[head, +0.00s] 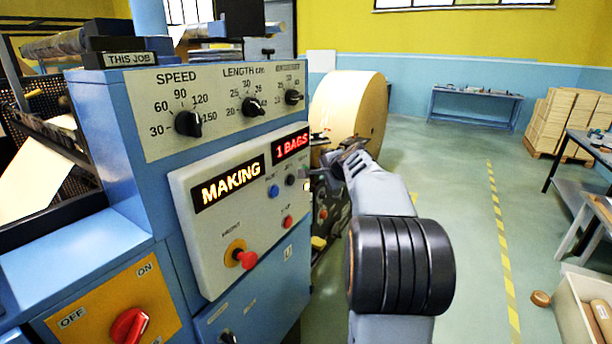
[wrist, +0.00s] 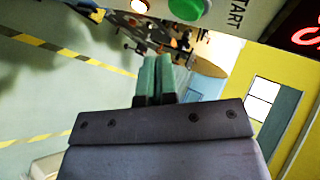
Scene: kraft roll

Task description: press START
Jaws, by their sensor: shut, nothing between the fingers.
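The START button is a green dome (wrist: 188,8) at the top edge of the wrist view, partly cut off, with the word START beside it. In the head view I cannot make it out clearly; my gripper is close to the panel's right side there. In the head view my gripper (head: 322,172) is at the right edge of the white control panel (head: 215,240).
A red mushroom knob (head: 247,260), a blue button (head: 273,191) and a smaller red button (head: 288,222) sit on the panel. A large kraft roll (head: 350,105) stands behind my arm. Open floor with a yellow-striped line (head: 500,235) lies to the right.

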